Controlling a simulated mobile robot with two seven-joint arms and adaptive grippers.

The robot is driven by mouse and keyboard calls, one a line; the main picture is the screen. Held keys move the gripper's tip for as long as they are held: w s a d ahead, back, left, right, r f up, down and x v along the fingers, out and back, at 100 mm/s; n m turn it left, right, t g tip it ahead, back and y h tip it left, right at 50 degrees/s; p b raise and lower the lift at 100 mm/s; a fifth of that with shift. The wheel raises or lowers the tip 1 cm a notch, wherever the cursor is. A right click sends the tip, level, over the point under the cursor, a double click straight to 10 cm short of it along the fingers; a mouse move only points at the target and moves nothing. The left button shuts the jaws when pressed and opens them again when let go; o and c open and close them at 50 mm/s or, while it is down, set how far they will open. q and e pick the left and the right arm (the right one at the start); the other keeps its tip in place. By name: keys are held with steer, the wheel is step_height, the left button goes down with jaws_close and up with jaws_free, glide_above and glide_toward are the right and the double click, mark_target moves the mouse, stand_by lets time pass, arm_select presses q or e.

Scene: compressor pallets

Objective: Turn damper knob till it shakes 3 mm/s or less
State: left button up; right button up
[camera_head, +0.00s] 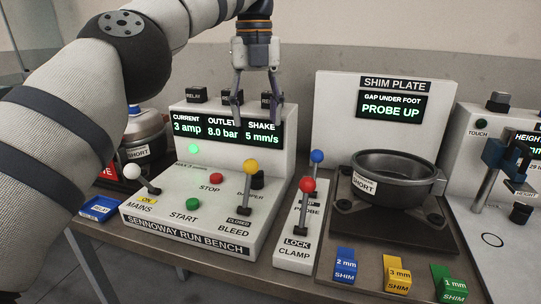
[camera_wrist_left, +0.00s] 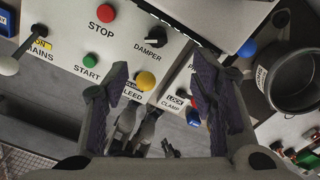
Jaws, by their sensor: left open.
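The damper knob (camera_head: 257,180) is a small black knob on the white run bench (camera_head: 190,238), behind the yellow-topped bleed lever (camera_head: 249,186). It shows in the left wrist view (camera_wrist_left: 155,37) beside its DAMPER label. The bench display (camera_head: 228,129) reads current 3 amp, outlet 8.0 bar and shake 5 mm/s. My left gripper (camera_head: 257,110) points down with open, empty fingers, above the knob and in front of the display's upper right. In the left wrist view its fingers (camera_wrist_left: 162,90) are spread, apart from the knob.
The white-knobbed mains lever (camera_head: 133,172) is at ON, and a green lamp is lit. A red stop button (camera_head: 214,177) and green start button (camera_head: 193,204) sit left of the bleed lever. Blue- and red-topped levers (camera_head: 307,186) stand to the right, near a dark round pot (camera_head: 396,178).

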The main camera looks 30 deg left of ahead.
mark_target(255, 179)
arm_select(q)
steer(key=f, duration=0.7)
steer(key=s+f+p, duration=0.1)
steer(key=f, duration=0.3)
steer(key=shift+f, duration=0.35)
steer(key=shift+c, duration=0.3)
steer(key=c, duration=1.1)
